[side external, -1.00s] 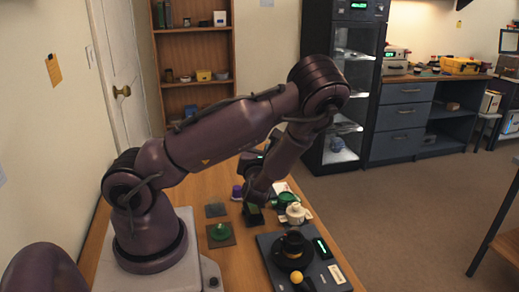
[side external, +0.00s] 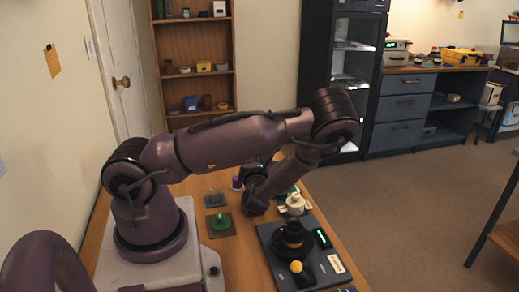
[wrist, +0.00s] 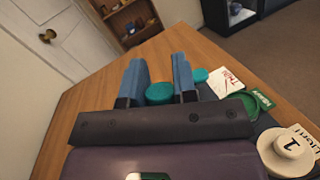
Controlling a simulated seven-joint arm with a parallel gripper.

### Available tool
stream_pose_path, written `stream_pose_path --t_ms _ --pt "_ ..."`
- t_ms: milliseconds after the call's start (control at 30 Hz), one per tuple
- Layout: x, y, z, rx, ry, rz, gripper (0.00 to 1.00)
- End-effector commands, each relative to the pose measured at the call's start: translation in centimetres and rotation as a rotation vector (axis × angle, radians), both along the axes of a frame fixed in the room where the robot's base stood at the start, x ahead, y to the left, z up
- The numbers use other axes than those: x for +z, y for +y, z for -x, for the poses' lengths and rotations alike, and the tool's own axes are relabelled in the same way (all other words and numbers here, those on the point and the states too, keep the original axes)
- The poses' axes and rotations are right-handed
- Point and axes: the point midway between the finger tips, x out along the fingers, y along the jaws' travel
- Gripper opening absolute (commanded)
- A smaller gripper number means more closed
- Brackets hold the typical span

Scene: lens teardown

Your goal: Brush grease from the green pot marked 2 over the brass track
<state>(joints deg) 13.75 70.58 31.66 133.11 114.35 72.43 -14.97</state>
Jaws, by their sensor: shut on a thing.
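My gripper (wrist: 158,90) has its two blue fingers closed on a teal round-topped thing (wrist: 159,94); whether it is the brush cannot be told. In the side external view my gripper (side external: 257,206) is low over the table and mostly hidden by my arm. The green pot (wrist: 266,101) lies to the right of the fingers, with a pale label whose number I cannot read. The brass track (side external: 292,243) is a yellowish band on a black round part, apart from my gripper.
The black part stands on a dark board (side external: 273,262) beside a yellow ball (side external: 296,267) and a green-lit display (side external: 322,238). A green piece (side external: 221,222) sits on a dark mat. A purple object (side external: 237,184) stands behind. A white card (wrist: 222,82) lies near the green pot.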

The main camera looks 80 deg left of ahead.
Motion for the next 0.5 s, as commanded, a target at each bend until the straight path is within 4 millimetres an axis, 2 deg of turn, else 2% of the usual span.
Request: stream_pose_path --t_ms 200,500 --pt "-2.3 -0.2 0.0 -0.002 0.002 0.001 0.0" --pt "-2.3 -3.1 -0.1 -0.002 0.0 0.002 0.0"
